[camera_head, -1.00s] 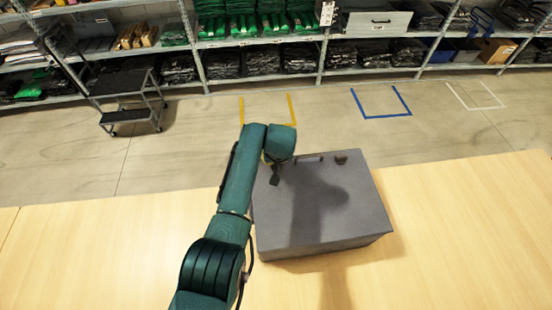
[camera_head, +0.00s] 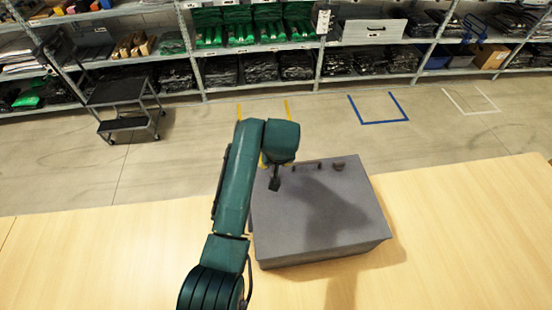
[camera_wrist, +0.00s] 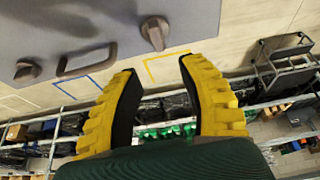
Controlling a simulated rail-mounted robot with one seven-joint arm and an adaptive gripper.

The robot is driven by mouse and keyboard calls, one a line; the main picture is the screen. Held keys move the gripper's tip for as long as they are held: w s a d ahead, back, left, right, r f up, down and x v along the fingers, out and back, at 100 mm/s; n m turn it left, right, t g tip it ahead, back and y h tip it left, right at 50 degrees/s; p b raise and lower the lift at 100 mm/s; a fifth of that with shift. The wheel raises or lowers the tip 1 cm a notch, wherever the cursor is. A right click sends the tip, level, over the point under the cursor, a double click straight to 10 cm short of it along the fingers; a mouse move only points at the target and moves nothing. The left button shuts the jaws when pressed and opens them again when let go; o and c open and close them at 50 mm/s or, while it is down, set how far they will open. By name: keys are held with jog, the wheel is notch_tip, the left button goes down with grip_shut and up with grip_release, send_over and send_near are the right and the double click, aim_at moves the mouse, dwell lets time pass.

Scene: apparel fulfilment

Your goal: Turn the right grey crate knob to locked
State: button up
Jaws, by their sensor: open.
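The grey crate (camera_head: 325,225) stands on the wooden table, lid shut. Its right knob (camera_head: 338,162) is at the far edge of the lid, right of the dark handle (camera_head: 307,165). In the wrist view the picture is turned round, so the right knob (camera_wrist: 27,72) appears at far left, past the handle (camera_wrist: 87,60). The left knob (camera_wrist: 155,33) lies just ahead of my fingertips in that view; my arm hides it in the head view. My gripper (camera_wrist: 157,68) is open and empty, its yellow fingers apart. In the head view, its dark tip (camera_head: 274,184) is over the lid's left part.
The wooden table (camera_head: 120,255) is clear left and right of the crate.

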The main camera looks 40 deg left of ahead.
jog(key=v, duration=0.4)
dwell(0.4)
